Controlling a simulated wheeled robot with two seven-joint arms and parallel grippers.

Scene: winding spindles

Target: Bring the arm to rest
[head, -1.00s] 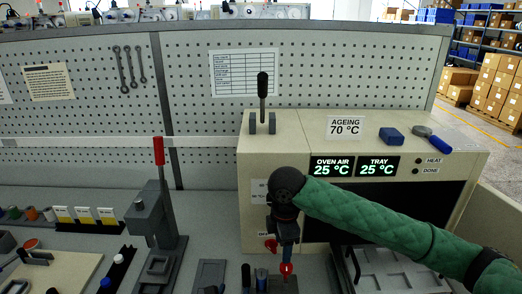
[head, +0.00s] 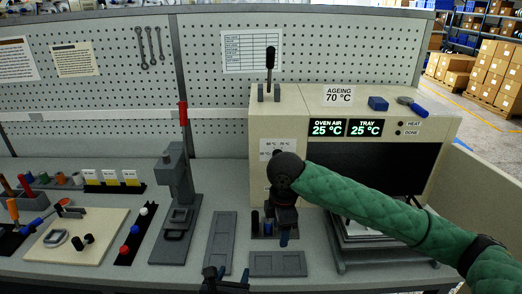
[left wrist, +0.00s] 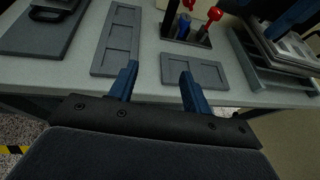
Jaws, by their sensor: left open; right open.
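My left gripper (head: 225,279) is at the bottom edge of the head view, over the front edge of the bench. In the left wrist view its two blue fingers (left wrist: 160,88) are apart, with nothing between them. My right arm (head: 380,208) has a green padded sleeve and comes in from the right, across the front of the oven. My right gripper (head: 284,237) points down beside a small dark stand (head: 262,232) in front of the oven. Its fingers are small and partly hidden; I see nothing held in them.
Two flat grey trays (head: 221,243) (head: 278,264) lie near the bench front. A grey press with a red handle (head: 183,114) stands to the left. The oven (head: 262,120) reads 25 °C on both displays. A beige board (head: 80,263) lies at far left.

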